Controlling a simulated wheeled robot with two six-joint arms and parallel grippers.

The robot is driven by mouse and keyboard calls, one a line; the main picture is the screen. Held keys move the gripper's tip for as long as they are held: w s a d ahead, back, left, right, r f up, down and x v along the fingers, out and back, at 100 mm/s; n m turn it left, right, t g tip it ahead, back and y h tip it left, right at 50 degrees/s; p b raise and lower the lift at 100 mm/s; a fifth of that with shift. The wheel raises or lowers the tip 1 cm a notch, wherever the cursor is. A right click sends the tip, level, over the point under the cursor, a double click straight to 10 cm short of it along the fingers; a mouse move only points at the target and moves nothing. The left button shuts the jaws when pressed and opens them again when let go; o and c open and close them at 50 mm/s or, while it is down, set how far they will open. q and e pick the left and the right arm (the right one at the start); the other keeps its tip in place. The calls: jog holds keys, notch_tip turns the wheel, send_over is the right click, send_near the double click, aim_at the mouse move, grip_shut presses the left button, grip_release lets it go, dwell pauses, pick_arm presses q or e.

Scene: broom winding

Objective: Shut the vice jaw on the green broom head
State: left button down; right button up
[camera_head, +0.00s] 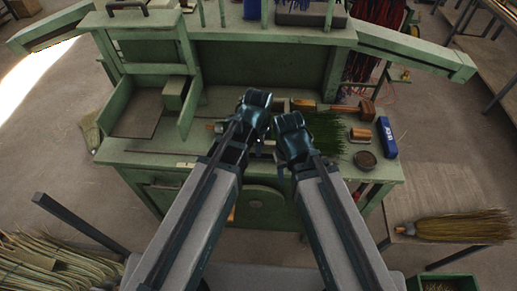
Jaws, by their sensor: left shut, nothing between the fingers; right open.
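The green broom head (325,133) lies on the right half of the green workbench, its dark green bristles spread out just right of my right gripper. My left gripper (257,99) is over the middle of the bench, shut with nothing in it. My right gripper (289,122) is beside it, slightly lower and to the right, open; its fingers show poorly. The vice jaw cannot be made out clearly; my grippers and forearms cover the middle of the bench. Whether any jaw touches the broom head cannot be told.
A wooden mallet (367,110), a tan wooden block (361,134), a dark round tin (365,160) and a blue box (387,138) sit right of the broom head. An open compartment (140,112) is at the bench's left. A straw broom (455,226) lies at lower right.

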pick_arm(q)
jog(key=s+f+b, duration=0.3)
jog(key=s+b, duration=0.2)
pick_arm(e)
jog(key=s+f, duration=0.3)
jog(key=s, duration=0.2)
jog(key=w+f, duration=0.3)
jog(key=w, duration=0.2)
pick_arm(q)
jog(key=w+f, duration=0.1)
jog(key=w, duration=0.2)
jog(key=w+f, duration=0.1)
jog(key=w, duration=0.1)
jog(key=shift+w+f, duration=0.15)
jog(key=shift+f, duration=0.15)
jog(key=shift+s+r+p, duration=0.4)
jog(key=shift+r+p, duration=0.05)
jog(key=shift+p, duration=0.1)
jog(key=s+r+p, duration=0.3)
jog(key=r+p, duration=1)
jog(key=shift+s+r, duration=0.15)
jog(key=shift+s, duration=0.15)
pick_arm(e)
notch_tip(320, 180, up, 15)
jog(key=a, duration=0.1)
jog(key=shift+f, duration=0.2)
pick_arm(q)
jog(key=shift+a, duration=0.1)
pick_arm(e)
jog(key=shift+w, duration=0.1)
